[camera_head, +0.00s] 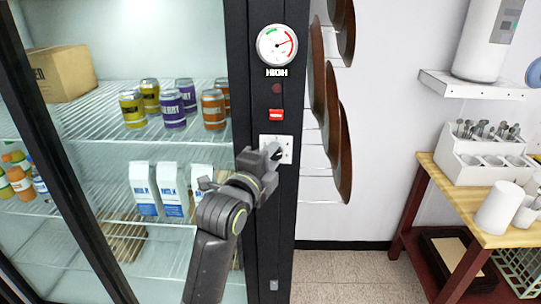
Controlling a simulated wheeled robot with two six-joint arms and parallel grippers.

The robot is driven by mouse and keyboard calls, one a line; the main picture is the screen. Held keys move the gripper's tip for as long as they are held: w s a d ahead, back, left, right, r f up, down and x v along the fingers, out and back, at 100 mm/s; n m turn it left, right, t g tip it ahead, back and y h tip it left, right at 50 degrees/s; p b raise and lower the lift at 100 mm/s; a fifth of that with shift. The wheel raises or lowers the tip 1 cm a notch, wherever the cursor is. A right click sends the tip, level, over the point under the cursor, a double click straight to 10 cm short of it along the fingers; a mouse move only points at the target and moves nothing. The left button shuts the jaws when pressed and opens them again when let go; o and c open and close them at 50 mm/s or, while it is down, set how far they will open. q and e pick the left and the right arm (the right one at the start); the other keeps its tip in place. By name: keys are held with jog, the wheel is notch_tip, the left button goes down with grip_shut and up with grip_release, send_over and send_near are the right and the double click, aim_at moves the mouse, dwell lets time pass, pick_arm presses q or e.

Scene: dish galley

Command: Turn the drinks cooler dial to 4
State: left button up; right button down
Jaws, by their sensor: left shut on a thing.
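The drinks cooler (262,210) stands on the left, with a dark upright frame beside its lit, glazed shelves. A white dial plate (288,143) sits on that frame. My left gripper (274,153) is at the plate, shut on the dial knob, which its fingers and wrist mostly hide. The dial's numbers and pointer cannot be read. Above it are a red switch (276,115), a dark round button or lamp (277,89), a "HIGH" label (276,72) and a round gauge (277,44) with green and red arcs. My right gripper is not in view.
Cans (173,110), cartons (144,188), bottles (19,180) and a cardboard box (62,73) stand on the cooler's shelves. Brown pans or trays (333,110) hang on the wall just right of the frame. A wooden table (450,190) with a white cutlery holder (475,160) stands at right.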

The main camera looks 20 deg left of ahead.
pick_arm(q)
jog(key=shift+r, duration=0.1)
dwell(0.3)
jog(key=o, duration=1)
